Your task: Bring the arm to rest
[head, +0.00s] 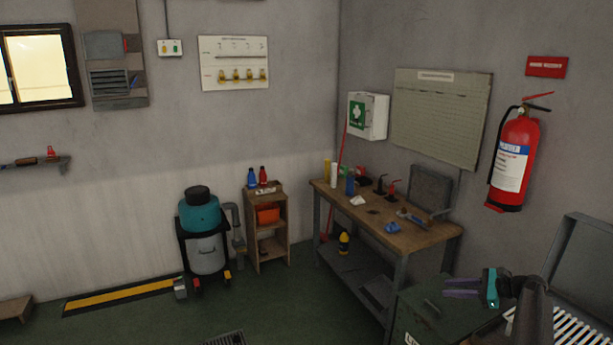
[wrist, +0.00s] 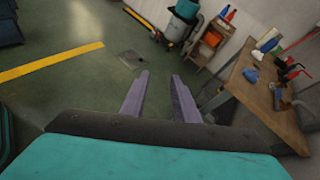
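My gripper (head: 447,288) has purple fingers and a teal body and is at the lower right of the head view, in front of the workbench (head: 433,236). In the wrist view my gripper (wrist: 160,77) shows its two fingers apart with only green floor seen between them. It is open and empty. My dark arm comes up from the bottom right of the head view. Nothing touches the fingers in either view.
A dark green cabinet (head: 420,315) stands below my gripper, with a grey open-lidded unit (head: 585,260) to its right. A fire extinguisher (head: 513,160) hangs above. A teal-topped vacuum (head: 200,215) and a small wooden shelf (head: 283,225) stand farther back. Open floor (head: 130,325) lies left.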

